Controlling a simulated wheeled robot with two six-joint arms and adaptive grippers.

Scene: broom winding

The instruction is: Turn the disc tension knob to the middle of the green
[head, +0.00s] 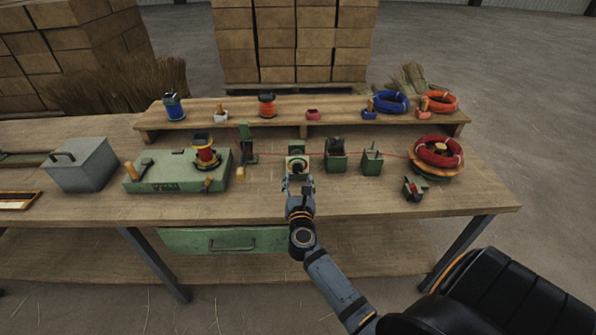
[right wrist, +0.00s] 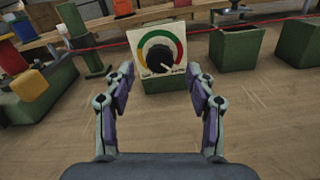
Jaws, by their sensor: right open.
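The disc tension knob is a dark round knob (right wrist: 158,56) on a cream dial plate (right wrist: 124,56), with a coloured arc around it that includes green. A light pointer mark on the knob points to the lower right, near the arc's lower right end. In the head view the dial unit (head: 297,162) stands mid-table, its face partly hidden by my gripper. My right gripper (right wrist: 159,74) is open and empty, in front of the dial, with one finger to each side of the knob and apart from it. It also shows in the head view (head: 299,183). My left gripper is out of view.
A red line runs behind the dial to a red coil (head: 438,151) at the right. Green blocks (head: 336,155) stand right of the dial. A green machine with a spool (head: 206,152) is at the left. The bench (head: 260,200) in front is clear.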

